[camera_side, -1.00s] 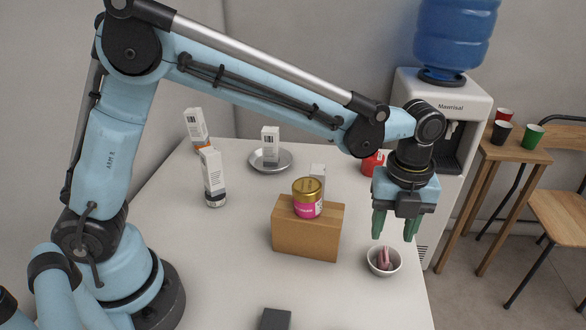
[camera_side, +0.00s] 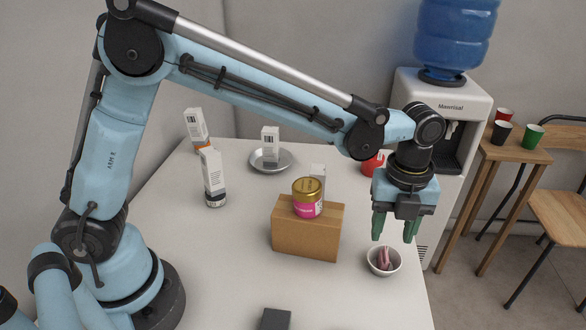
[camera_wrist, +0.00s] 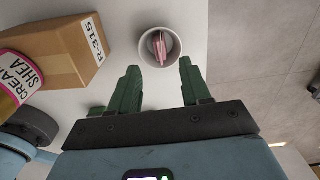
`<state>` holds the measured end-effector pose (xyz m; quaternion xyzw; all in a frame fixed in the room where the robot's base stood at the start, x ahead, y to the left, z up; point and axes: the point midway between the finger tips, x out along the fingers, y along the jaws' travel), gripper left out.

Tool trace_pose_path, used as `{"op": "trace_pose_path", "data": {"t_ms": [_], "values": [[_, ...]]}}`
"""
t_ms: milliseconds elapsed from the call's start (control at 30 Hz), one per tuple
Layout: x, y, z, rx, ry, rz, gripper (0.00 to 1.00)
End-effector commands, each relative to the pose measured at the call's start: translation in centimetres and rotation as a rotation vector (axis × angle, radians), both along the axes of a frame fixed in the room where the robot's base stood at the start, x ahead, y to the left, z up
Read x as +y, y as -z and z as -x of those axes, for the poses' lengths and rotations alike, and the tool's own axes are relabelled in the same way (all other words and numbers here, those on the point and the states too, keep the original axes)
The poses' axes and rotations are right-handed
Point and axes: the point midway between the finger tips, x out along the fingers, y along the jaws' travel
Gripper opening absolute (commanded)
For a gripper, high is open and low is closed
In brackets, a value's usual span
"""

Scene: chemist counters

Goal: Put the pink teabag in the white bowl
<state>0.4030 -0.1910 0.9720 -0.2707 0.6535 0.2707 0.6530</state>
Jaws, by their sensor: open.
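The pink teabag (camera_side: 385,259) lies inside the white bowl (camera_side: 371,268), which stands near the table's right edge. In the wrist view the teabag (camera_wrist: 160,46) rests within the rim of the bowl (camera_wrist: 144,53), ahead of the fingers. My gripper (camera_side: 394,240) is above the bowl with its green fingers pointing down. In the wrist view my gripper (camera_wrist: 160,72) has its two fingers well apart with nothing between them. The fingers are clear of the teabag.
A cardboard box (camera_side: 306,240) with a pink gold-lidded jar (camera_side: 307,200) stands left of the bowl. A metal dish (camera_side: 284,160) holding a small white box, other boxed items (camera_side: 212,175) and a red object (camera_side: 372,163) are farther back. A dark block (camera_side: 274,319) lies in front.

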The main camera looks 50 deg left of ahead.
Motion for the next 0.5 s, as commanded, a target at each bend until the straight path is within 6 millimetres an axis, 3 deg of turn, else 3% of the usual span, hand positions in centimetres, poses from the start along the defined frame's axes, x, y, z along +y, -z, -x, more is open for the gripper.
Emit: {"op": "trace_pose_path", "data": {"t_ms": [500], "values": [[0.0,-8.2,0.0,-0.001,0.000,-0.001,0.47]]}}
